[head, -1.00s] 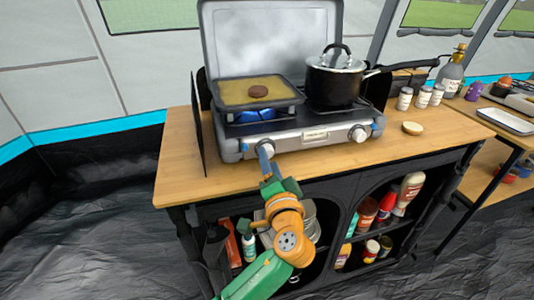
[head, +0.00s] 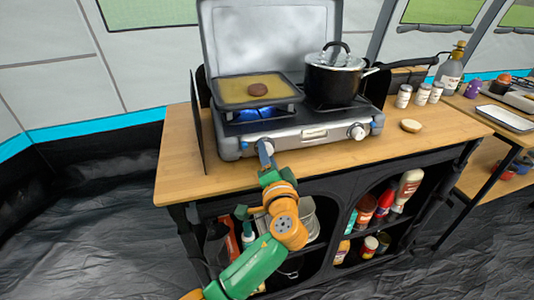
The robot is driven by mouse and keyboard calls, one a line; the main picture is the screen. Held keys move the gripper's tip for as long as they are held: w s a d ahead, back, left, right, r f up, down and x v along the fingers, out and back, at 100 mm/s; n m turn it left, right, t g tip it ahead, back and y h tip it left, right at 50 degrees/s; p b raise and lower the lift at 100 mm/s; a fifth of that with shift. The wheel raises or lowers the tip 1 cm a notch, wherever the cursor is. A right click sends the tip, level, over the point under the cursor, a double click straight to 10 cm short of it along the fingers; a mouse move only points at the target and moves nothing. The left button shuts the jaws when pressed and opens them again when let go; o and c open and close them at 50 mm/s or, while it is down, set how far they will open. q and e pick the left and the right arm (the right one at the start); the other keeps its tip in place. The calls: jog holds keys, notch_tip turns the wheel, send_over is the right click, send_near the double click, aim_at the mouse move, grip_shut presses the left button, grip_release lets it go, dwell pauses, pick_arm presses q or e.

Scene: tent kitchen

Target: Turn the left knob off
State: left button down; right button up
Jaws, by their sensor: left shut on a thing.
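The camping stove (head: 300,136) stands on the wooden counter with its lid raised. My left gripper (head: 265,149) is at the stove's left knob (head: 266,143) and is shut on it; the gripper mostly hides the knob. A blue flame (head: 248,114) shows under the left pan. The right knob (head: 357,131) is in plain view at the right of the front panel. My right gripper is not in view.
A square pan (head: 232,92) with a brown patty sits on the left burner. A black lidded pot (head: 333,84) stands on the right burner. Small jars (head: 404,96) and a round bun (head: 411,126) are to the right. The counter's front strip (head: 210,184) is clear.

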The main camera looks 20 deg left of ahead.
pick_arm(q)
jog(key=m+p, duration=0.4)
jog(key=p, duration=0.1)
jog(key=shift+r+m+g, duration=0.3)
jog(key=shift+r+m, duration=0.1)
jog(key=m+p, duration=0.4)
jog(key=m, duration=0.1)
jog(key=shift+g, duration=0.3)
jog(key=m+p, duration=0.1)
jog(key=m, duration=0.1)
jog(key=m+p, duration=0.1)
jog(key=m, duration=0.2)
jog(key=shift+w+d+g+y+p, duration=0.1)
jog(key=shift+d+g+y+p, duration=0.05)
jog(key=shift+g+y+p, duration=0.2)
jog(key=m+p, duration=0.1)
jog(key=m, duration=0.2)
jog(key=shift+y, duration=0.35)
jog(key=shift+f+m, duration=0.1)
jog(key=shift+m, duration=0.9)
jog(key=c, duration=0.7)
grip_release()
jog(key=shift+w, duration=0.1)
